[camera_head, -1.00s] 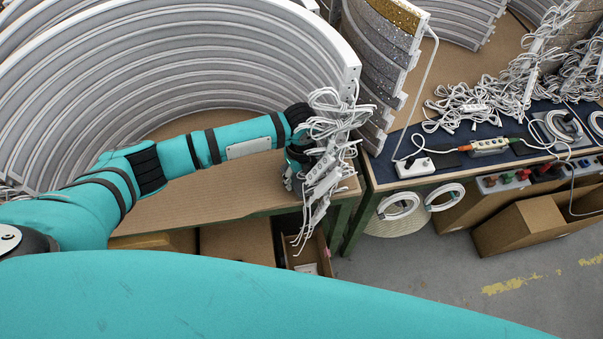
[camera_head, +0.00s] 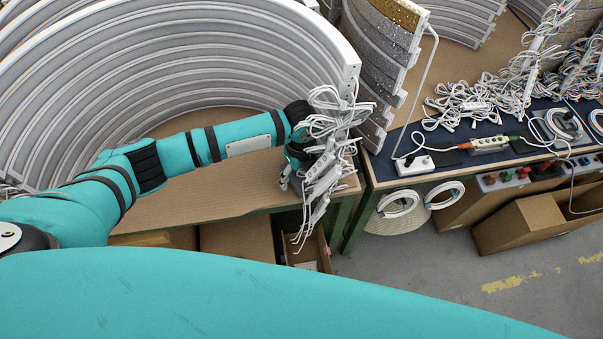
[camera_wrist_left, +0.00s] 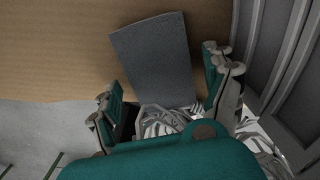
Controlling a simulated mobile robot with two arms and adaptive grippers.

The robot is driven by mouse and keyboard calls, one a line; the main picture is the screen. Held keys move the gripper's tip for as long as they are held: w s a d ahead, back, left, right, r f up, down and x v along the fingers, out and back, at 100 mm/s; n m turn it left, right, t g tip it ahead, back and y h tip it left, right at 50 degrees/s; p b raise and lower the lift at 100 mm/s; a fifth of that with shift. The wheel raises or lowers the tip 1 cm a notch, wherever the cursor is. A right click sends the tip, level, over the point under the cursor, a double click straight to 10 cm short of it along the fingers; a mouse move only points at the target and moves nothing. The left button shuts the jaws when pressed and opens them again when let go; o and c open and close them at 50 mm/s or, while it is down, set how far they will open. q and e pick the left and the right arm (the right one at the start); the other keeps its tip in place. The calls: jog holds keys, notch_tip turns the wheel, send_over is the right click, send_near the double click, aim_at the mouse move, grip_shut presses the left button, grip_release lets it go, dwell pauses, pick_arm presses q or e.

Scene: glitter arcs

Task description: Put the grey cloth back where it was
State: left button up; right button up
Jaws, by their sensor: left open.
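The grey cloth (camera_wrist_left: 150,55) shows in the left wrist view as a flat dark grey rectangle over the brown board. Its near end runs down between my fingers toward some white cables. My left gripper (camera_wrist_left: 163,74) is open, with one finger to each side of the cloth and gaps between. I cannot tell how high the fingers are above the board. In the head view my left gripper (camera_head: 290,172) is partly hidden behind a hanging bundle of white cables and power strips (camera_head: 325,165), and I cannot make out the cloth there. My right gripper is not in view.
The brown tabletop (camera_head: 215,192) is bare in front of the tall curved grey panels (camera_head: 150,75). The cable bundle hangs over its right corner. A dark blue bench (camera_head: 440,160) with a power strip (camera_head: 414,165) stands to the right. Cardboard boxes (camera_head: 520,225) sit on the floor.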

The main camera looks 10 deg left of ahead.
aim_at(301, 175)
pick_arm(q)
notch_tip(301, 175, up, 12)
jog(key=b, duration=0.1)
jog(key=shift+f, duration=0.2)
dwell(0.5)
